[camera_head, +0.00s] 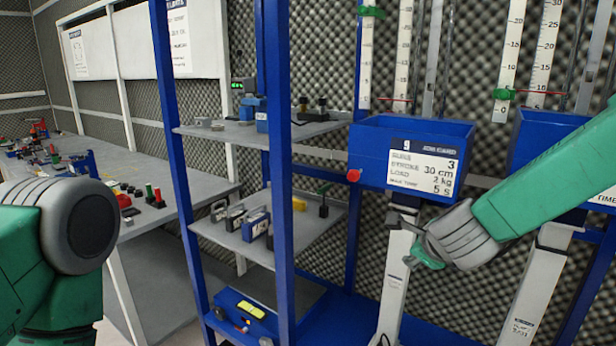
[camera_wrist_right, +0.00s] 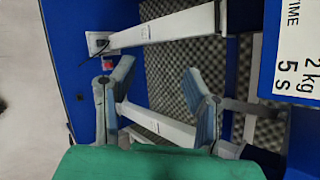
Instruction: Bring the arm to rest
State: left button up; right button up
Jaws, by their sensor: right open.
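My right arm comes in from the right in the head view, green with a grey wrist. Its gripper (camera_head: 410,240) is just below a blue box (camera_head: 375,155) with a white label card and overlaps the white post (camera_head: 393,290) beneath it. In the right wrist view the two fingers of the right gripper (camera_wrist_right: 160,92) are spread apart with nothing between them. White bars show beyond the fingers; contact cannot be told. My left arm shows at the left edge as a green link with a grey joint; its gripper is out of view.
A blue-framed shelf (camera_head: 240,130) with several small devices stands mid-picture. A long grey table (camera_head: 165,165) with scattered parts is at the left. A second blue box (camera_head: 540,135) is behind my right forearm. Measuring scales (camera_head: 405,50) hang above the boxes. Foam covers the walls.

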jog(key=s+d+f+n+g+b, duration=0.1)
jog(key=s+f+n+g, duration=0.1)
jog(key=s+f+n, duration=0.75)
jog(key=s+d+f+n+g+b, duration=0.1)
jog(key=s+f+n+g, duration=0.15)
jog(key=s+f, duration=0.75)
jog(key=s+d+f+n+g+b, duration=0.1)
jog(key=s+d+f+n+g, duration=0.1)
jog(key=s+f+n, duration=0.5)
jog(key=s+d+f+n+g+b, duration=0.1)
jog(key=s+f+n, duration=0.6)
jog(key=s, duration=0.7)
jog(key=shift+d+f+n+g+y, duration=0.3)
jog(key=shift+d+f+n+g, duration=0.15)
jog(key=shift+f+g, duration=0.55)
jog(key=shift+d, duration=0.1)
